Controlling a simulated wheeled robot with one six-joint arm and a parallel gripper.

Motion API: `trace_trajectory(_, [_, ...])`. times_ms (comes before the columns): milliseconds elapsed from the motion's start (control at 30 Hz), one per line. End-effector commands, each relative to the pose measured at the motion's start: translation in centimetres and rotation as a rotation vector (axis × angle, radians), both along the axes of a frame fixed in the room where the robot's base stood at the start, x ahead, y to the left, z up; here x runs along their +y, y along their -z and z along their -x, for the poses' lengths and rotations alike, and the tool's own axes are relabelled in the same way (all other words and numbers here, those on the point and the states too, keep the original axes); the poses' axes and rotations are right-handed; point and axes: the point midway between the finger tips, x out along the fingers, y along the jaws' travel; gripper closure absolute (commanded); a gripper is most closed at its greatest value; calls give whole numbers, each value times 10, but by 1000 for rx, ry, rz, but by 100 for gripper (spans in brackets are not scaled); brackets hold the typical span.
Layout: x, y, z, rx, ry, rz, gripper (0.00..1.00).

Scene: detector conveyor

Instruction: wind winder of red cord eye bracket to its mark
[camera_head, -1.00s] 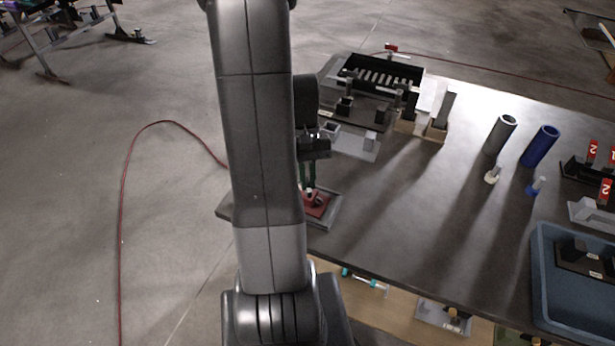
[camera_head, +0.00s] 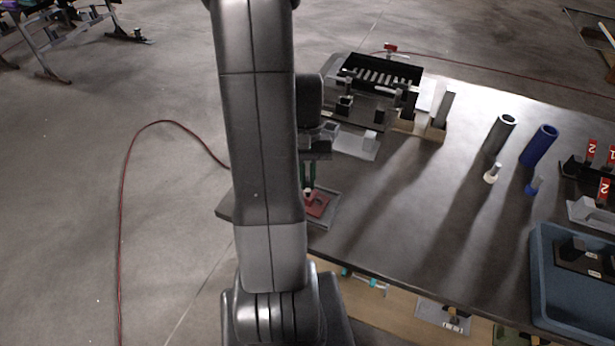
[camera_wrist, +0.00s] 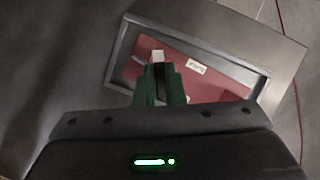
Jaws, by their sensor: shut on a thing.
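The red bracket (camera_wrist: 215,86) lies inside a shallow grey frame (camera_wrist: 290,70) at the table's near left corner. It bears a small pale label (camera_wrist: 196,67). The red bracket also shows in the head view (camera_head: 318,206), partly behind my arm. My gripper (camera_wrist: 160,74), with green fingers, reaches down over the bracket and is shut on the winder. The winder's pale end (camera_wrist: 157,55) shows just beyond the fingertips; the rest is hidden between them. I cannot make out the mark or the winder's angle to it. My gripper also shows in the head view (camera_head: 308,180).
A black rack (camera_head: 385,72) and grey fixtures stand behind the bracket. A grey tube (camera_head: 499,134) and a blue tube (camera_head: 540,146) stand to the right. A blue tray (camera_head: 540,280) is at the front right. The middle of the table is clear.

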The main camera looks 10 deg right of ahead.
Motion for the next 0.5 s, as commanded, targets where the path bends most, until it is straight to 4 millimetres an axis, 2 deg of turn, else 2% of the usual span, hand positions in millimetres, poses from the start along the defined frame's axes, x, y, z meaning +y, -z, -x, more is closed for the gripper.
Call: trace_trajectory(500, [0, 0, 0, -1, 35, 1, 100])
